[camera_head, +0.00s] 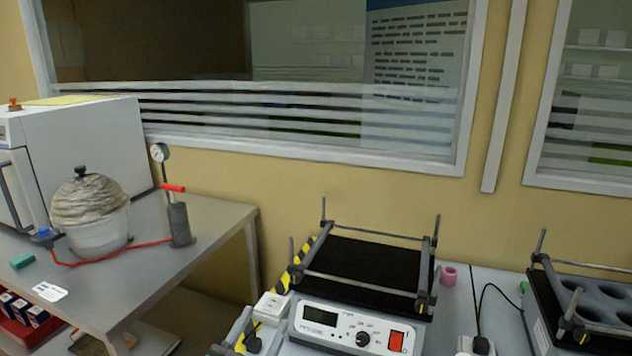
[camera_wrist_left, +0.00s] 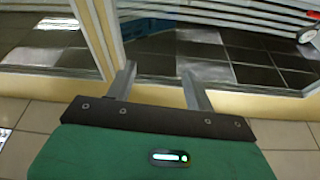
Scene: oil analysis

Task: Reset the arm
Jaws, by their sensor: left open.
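My left gripper (camera_wrist_left: 158,88) shows in the left wrist view, with its two grey fingers apart and nothing between them. Its green body (camera_wrist_left: 160,152) fills the bottom of that view. The fingers point toward a low cream wall base (camera_wrist_left: 262,104) and a glass partition, over a tiled floor. No table or bench object is near the fingers in that view. In the head view I cannot clearly make out either gripper. My right gripper is not in view.
In the head view, a shaker (camera_head: 350,328) with a black platform stands on the bench, with a second one (camera_head: 580,308) at right. A white box-shaped device (camera_head: 85,150), a round vessel (camera_head: 95,238) and a hand pump (camera_head: 178,222) stand on the left table (camera_head: 215,225).

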